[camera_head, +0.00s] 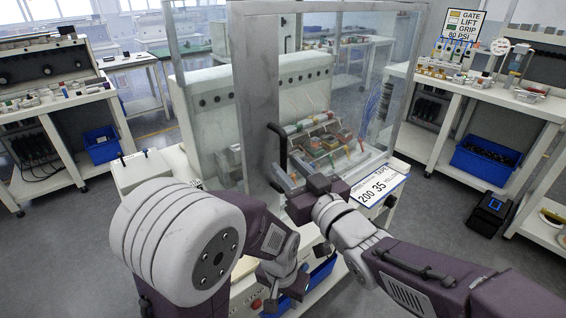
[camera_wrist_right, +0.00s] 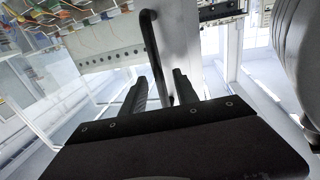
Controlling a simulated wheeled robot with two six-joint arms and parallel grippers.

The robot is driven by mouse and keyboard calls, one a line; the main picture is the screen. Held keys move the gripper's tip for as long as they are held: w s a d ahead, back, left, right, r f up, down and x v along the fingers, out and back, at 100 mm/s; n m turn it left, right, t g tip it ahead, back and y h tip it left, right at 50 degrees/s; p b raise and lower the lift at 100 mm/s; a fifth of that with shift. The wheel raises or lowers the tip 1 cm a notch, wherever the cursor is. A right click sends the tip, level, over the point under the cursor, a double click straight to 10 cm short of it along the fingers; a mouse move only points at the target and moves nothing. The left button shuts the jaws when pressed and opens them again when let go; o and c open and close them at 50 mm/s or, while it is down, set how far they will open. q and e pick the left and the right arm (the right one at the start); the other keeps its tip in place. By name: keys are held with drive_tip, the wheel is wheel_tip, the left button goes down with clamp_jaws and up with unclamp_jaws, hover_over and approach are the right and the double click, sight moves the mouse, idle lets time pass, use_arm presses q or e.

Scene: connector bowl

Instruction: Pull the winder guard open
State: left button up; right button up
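The winder guard (camera_head: 252,100) is a clear-panelled enclosure with a grey metal frame around the machine. Its black bar handle (camera_head: 281,150) stands upright on the grey post, and it also shows in the right wrist view (camera_wrist_right: 152,50). My right gripper (camera_head: 289,183) is at the handle's lower end. In the right wrist view its two dark fingers (camera_wrist_right: 161,88) are apart, with the handle's lower part between them; contact cannot be made out. My left gripper (camera_head: 279,284) hangs low in front of the bench, away from the handle; its finger gap is unclear.
Coloured connectors and parts (camera_head: 322,140) lie inside the guard. A white sign (camera_head: 379,187) is on the bench's front right. Side benches stand left (camera_head: 55,100) and right (camera_head: 480,100), with blue bins (camera_head: 488,160) below. Grey floor lies between them.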

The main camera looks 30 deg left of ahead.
sight(285, 164)
drive_tip(key=shift+x, duration=1.5)
clamp_jaws()
